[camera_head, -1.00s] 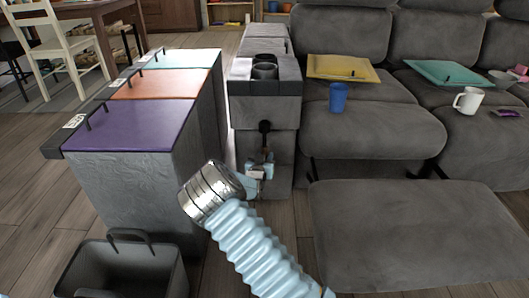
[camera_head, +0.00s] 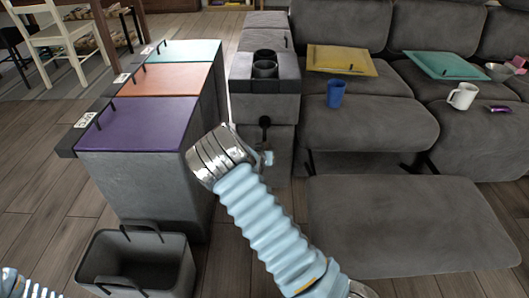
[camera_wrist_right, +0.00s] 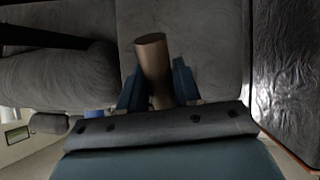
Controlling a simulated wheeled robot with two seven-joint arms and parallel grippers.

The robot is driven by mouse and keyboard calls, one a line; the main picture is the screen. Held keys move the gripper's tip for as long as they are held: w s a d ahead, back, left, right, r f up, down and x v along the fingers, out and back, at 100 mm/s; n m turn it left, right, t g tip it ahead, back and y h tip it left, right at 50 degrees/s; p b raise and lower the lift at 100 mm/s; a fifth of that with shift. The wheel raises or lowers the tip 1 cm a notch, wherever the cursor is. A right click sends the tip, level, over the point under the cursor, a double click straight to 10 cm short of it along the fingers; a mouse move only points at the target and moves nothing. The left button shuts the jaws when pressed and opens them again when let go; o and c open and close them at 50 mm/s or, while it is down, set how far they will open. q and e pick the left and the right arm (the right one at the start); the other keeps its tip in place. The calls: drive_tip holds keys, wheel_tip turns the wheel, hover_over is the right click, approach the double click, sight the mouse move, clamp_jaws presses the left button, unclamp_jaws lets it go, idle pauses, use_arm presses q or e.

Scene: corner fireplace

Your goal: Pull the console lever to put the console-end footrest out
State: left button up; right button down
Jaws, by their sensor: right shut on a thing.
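The grey console (camera_head: 265,85) stands at the left end of the sofa. Its dark lever (camera_head: 265,124) is on the console's front face. My right gripper (camera_head: 266,157) is at the lever's lower part, partly hidden behind my right wrist. In the right wrist view, the lever (camera_wrist_right: 152,58) is a brownish rod standing between the two blue fingers of my right gripper (camera_wrist_right: 158,90), which is shut on it. The console-end footrest (camera_head: 405,225) is out, lying flat in front of the sofa seat. My left gripper is not in view; part of my left arm shows at bottom left.
A cabinet with a purple top (camera_head: 140,125) and orange and teal tops stands left of the console. An open dark bin (camera_head: 135,265) sits before it. A blue cup (camera_head: 336,93), a white mug (camera_head: 463,96) and cushions are on the sofa. Wooden floor lies between bin and footrest.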

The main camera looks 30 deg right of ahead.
drive_tip(key=c, duration=0.9)
unclamp_jaws()
drive_tip(key=p+v, duration=0.2)
drive_tip(key=v, duration=1.1)
drive_tip(key=shift+s+a+r, duration=0.15)
drive_tip(key=shift+s+a, duration=0.1)
